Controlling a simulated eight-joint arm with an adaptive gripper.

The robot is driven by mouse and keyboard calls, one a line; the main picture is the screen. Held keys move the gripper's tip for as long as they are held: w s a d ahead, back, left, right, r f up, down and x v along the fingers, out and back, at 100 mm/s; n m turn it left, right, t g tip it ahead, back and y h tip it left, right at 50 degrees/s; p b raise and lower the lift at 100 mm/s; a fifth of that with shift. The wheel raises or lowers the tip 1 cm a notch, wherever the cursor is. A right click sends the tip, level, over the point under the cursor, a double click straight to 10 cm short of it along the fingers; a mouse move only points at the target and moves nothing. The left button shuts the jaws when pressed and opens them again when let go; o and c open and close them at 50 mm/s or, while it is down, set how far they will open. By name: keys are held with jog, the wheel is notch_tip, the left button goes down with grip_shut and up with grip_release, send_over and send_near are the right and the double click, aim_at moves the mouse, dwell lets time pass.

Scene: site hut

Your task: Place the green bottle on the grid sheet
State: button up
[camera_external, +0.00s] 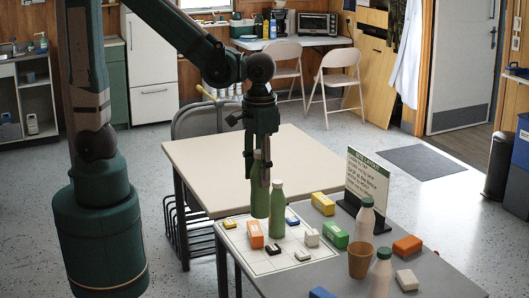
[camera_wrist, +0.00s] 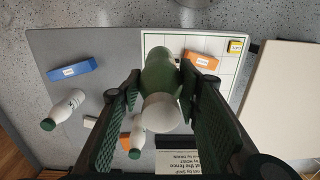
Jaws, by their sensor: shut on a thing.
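My gripper (camera_external: 258,180) is shut on a green bottle (camera_external: 260,203), held upright with its base seemingly just above the grid sheet. In the wrist view its green body (camera_wrist: 158,68) and pale top (camera_wrist: 160,112) show between the fingers (camera_wrist: 160,108). A second green bottle (camera_external: 277,212) with a pale top stands right beside it, seemingly on the sheet; I cannot tell it apart in the wrist view. The white grid sheet (camera_external: 262,265) lies on the grey table and also shows in the wrist view (camera_wrist: 227,85). The held bottle hides part of it.
Blocks, including an orange one (camera_external: 253,234), stand on the sheet. A green block (camera_external: 335,235), two white bottles (camera_external: 363,222) (camera_external: 381,277), a brown cup (camera_external: 360,261) and a sign (camera_external: 367,183) stand to the right. A beige table (camera_external: 220,175) adjoins behind.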

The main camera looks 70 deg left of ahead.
aim_at(261, 214)
notch_tip(261, 214, down, 7)
jog(key=shift+f, duration=0.3)
dwell(0.5)
jog(key=shift+f+b, duration=0.5)
jog(key=shift+f, duration=2.3)
notch_tip(261, 214, down, 4)
jog(key=shift+f+b, duration=0.1)
jog(key=shift+b, duration=0.25)
jog(key=o, duration=0.4)
jog(key=shift+f, duration=0.15)
jog(key=shift+c, duration=0.2)
jog(key=o, duration=0.5)
jog(key=shift+c, duration=0.2)
